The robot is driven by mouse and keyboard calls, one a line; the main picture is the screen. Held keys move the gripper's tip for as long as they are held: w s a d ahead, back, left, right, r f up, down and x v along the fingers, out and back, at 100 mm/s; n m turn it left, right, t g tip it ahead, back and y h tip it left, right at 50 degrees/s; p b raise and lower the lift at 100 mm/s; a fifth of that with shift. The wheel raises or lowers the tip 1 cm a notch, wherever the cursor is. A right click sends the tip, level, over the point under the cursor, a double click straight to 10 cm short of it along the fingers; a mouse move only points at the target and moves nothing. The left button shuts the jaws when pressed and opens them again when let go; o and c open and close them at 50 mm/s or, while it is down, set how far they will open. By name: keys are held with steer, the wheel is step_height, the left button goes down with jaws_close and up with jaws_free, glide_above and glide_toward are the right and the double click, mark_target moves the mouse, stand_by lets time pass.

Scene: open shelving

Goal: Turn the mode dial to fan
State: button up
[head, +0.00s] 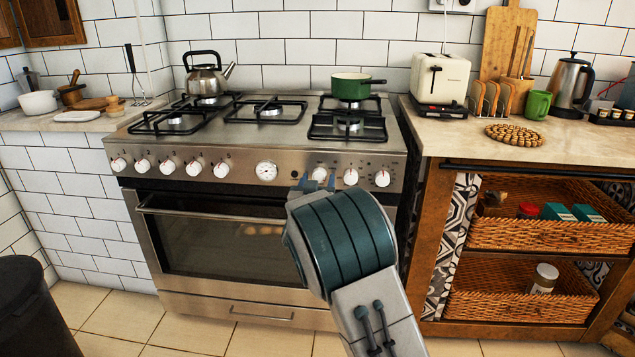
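The stainless steel stove (235,177) has a row of several white dials along its front panel. A larger round white dial (266,171), which looks like a clock or timer, is in the middle. My arm reaches up from the lower right, and my gripper (318,182) is at the panel, at the white dial (319,174) just right of the round one. The arm's wrist hides most of the fingers, so I cannot tell whether they touch or hold this dial. The dial markings are too small to read, and I cannot tell which dial is the mode dial.
A kettle (205,76) and a green pot (350,87) stand on the hob. The oven door handle (210,212) sticks out below the panel. The right counter (580,146) holds a toaster (440,82). A dark bin (30,310) stands at lower left.

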steer(key=s+a+f+p, duration=0.1)
steer(key=s+p, duration=0.1)
steer(key=s, duration=1.1)
steer(key=shift+s+a+f, duration=0.15)
steer(key=shift+s+f, duration=0.05)
steer(key=shift+s, duration=0.2)
steer(key=shift+r+p, duration=0.15)
steer(key=shift+p, duration=0.15)
steer(key=s+d+r+g+y+p, duration=0.25)
steer(key=d+r+g+p, duration=0.2)
steer(key=r+p, duration=0.3)
steer(key=s+d+r+g+y+p, duration=0.25)
steer(key=s+d+r+p, duration=0.2)
steer(key=r+p, duration=0.3)
steer(key=s+d+r+g+h+p, duration=0.1)
steer(key=s+d+r+g+p, duration=0.2)
steer(key=s, duration=0.5)
steer(key=s+d+r+g+h+p, duration=0.1)
steer(key=s+d+r+g+p, duration=0.2)
steer(key=s, duration=0.5)
steer(key=s+d+r+g+h+p, duration=0.1)
steer(key=s+d+r+g+p, duration=0.2)
steer(key=s+d+r+p, duration=0.2)
steer(key=s+d+p, duration=0.2)
steer(key=s+d, duration=0.1)
steer(key=shift+r, duration=0.3)
